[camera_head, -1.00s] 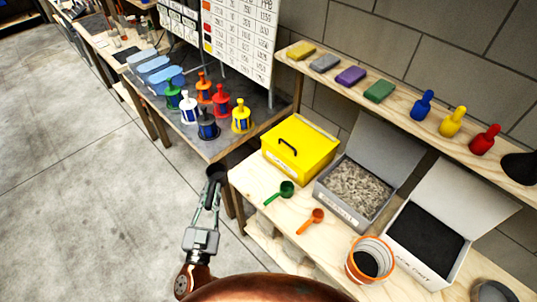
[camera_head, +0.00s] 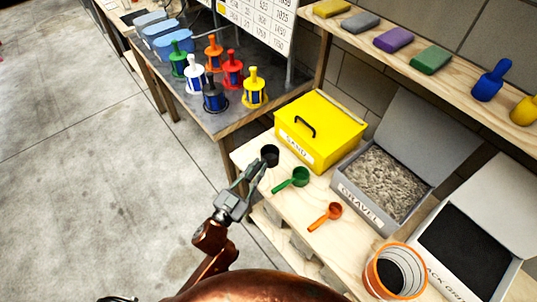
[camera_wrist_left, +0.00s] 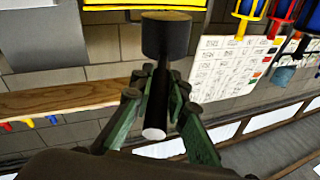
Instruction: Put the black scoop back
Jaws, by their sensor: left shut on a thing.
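The black scoop (camera_head: 270,155) is held at the left end of the wooden bench, by the front left corner of the yellow sand box (camera_head: 318,130). My left gripper (camera_head: 253,172) is shut on its handle. In the left wrist view the scoop's dark cup (camera_wrist_left: 166,36) sticks out beyond the fingers, and its handle runs between them (camera_wrist_left: 158,105). I cannot tell whether the scoop touches the bench. A green scoop (camera_head: 293,180) and an orange scoop (camera_head: 326,216) lie on the bench to its right. My right gripper is not in view.
A grey gravel box (camera_head: 385,185) and a box of black grit (camera_head: 462,248) stand open on the bench (camera_head: 300,224). An orange-rimmed bucket (camera_head: 394,272) stands in front. Several coloured filter bottles (camera_head: 214,95) stand on the darker table at the back left. A shelf (camera_head: 440,82) runs above.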

